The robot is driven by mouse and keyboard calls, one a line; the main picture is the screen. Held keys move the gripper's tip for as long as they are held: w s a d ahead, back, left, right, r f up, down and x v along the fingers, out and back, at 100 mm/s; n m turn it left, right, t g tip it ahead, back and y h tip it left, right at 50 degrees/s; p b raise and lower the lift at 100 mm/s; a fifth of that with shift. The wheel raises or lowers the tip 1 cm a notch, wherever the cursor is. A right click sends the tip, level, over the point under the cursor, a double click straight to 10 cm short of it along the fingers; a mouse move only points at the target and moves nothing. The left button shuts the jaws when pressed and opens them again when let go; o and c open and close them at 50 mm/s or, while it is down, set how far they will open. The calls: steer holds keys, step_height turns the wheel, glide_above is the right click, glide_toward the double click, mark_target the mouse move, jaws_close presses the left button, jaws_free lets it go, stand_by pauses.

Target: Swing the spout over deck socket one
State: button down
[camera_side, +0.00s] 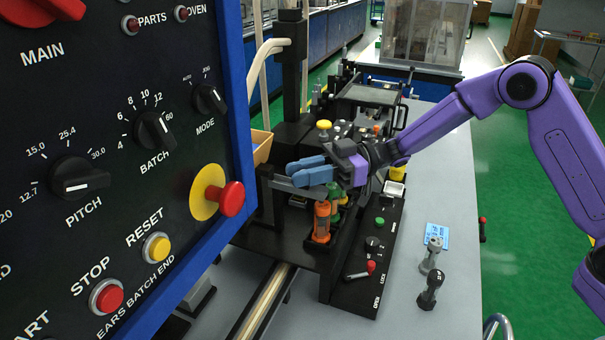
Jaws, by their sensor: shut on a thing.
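My gripper (300,172), with blue fingers, is over the black deck of the machine, pointing left. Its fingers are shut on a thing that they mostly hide. A grey flat bar (278,184) runs just under and left of the fingertips; I cannot tell whether it is what they hold. A cream curved pipe (270,48) comes off the black column at the upper left and bends down toward a tan bin; I cannot tell whether it is the spout. An orange cylinder (322,220) and a green piece (336,196) stand below the gripper. No socket number is legible.
A control panel (110,150) with a red knob on a yellow disc fills the left side. A black switch strip (365,255) lies at the deck's right.

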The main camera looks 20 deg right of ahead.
steer(key=shift+w+r+g, duration=0.15)
steer(key=shift+r+g, duration=0.2)
steer(key=shift+g, duration=0.05)
steer(key=c, duration=1.1)
jaws_free()
steer(key=shift+d+f, duration=0.1)
steer(key=shift+d+f, duration=0.1)
steer(key=shift+d, duration=0.25)
steer(key=d, duration=1.6)
steer(key=shift+d, duration=0.35)
steer(key=shift+w, duration=0.1)
